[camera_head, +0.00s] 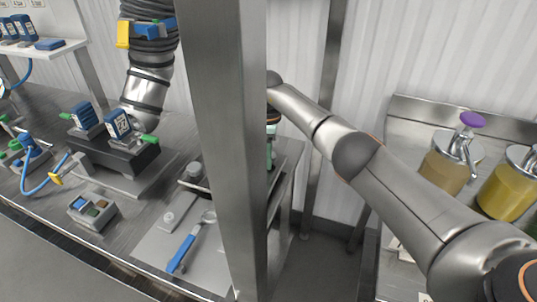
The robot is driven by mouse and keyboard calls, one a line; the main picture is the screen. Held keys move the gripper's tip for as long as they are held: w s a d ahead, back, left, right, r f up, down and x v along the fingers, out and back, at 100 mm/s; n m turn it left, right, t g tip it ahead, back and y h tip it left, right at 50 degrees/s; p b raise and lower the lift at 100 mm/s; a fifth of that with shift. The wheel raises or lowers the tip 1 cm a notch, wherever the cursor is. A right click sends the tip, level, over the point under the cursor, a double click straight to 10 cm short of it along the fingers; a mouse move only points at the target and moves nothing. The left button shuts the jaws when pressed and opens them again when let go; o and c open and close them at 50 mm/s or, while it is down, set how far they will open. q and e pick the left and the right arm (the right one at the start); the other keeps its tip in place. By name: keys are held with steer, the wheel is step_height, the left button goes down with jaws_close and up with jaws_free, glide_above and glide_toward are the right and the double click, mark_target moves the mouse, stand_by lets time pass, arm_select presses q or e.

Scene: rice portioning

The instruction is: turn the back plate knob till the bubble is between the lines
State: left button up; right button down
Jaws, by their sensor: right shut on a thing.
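My right arm comes in from the right and reaches behind a thick metal post. Only a small part of my right gripper (271,148) shows at the post's right edge. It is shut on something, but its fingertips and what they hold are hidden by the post. I cannot make out the back plate knob, the bubble or its lines. My left gripper is not in view.
The metal post (232,130) blocks the middle of the view. A blue-handled tool (182,253) lies on the plate. Pump jars (448,160) stand at right.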

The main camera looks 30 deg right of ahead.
steer(key=shift+n, duration=0.5)
